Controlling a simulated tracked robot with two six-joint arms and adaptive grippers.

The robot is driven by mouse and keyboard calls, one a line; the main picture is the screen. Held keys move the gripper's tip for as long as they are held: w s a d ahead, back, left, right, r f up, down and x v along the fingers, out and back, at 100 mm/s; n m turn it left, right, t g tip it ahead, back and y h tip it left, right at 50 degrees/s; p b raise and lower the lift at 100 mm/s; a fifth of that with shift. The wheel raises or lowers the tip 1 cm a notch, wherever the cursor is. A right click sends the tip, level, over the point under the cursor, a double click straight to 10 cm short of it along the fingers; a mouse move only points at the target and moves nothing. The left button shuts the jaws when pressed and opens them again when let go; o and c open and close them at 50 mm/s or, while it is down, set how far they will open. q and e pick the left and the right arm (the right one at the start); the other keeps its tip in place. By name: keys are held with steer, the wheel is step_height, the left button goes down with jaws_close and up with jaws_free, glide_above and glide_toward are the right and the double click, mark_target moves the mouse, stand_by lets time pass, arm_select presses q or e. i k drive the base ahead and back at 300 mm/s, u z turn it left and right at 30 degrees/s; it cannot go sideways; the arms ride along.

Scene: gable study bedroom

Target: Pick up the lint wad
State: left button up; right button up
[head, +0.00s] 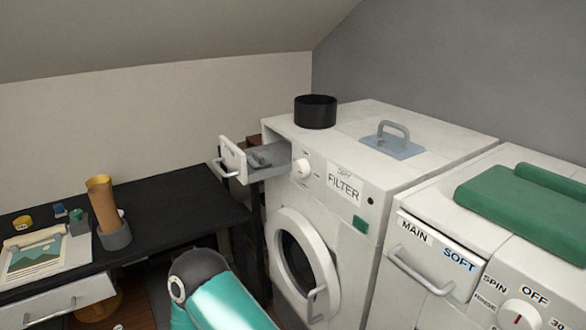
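A white-fronted drawer (233,160) of the dryer (378,152) is pulled open at its upper left. A small dark grey lump (261,159) lies in the drawer's grey tray; it may be the lint wad, but it is too small to be sure. A teal arm link of mine with a dark rounded joint rises from the bottom centre, below and in front of the drawer. Neither of my grippers is in view.
A black round bin (315,112) and a grey plate with a handle (394,146) are on the dryer top. The dryer's round door (304,262) looks shut. A washer (430,245) with folded green cloth (530,210) is at right. A black desk (170,212) holds several items.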

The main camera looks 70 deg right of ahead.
mark_target(258, 162)
steer(key=z, duration=0.2)
steer(key=k, duration=0.3)
steer(key=z, duration=1)
steer(key=i, duration=0.95)
steer(key=z, duration=0.15)
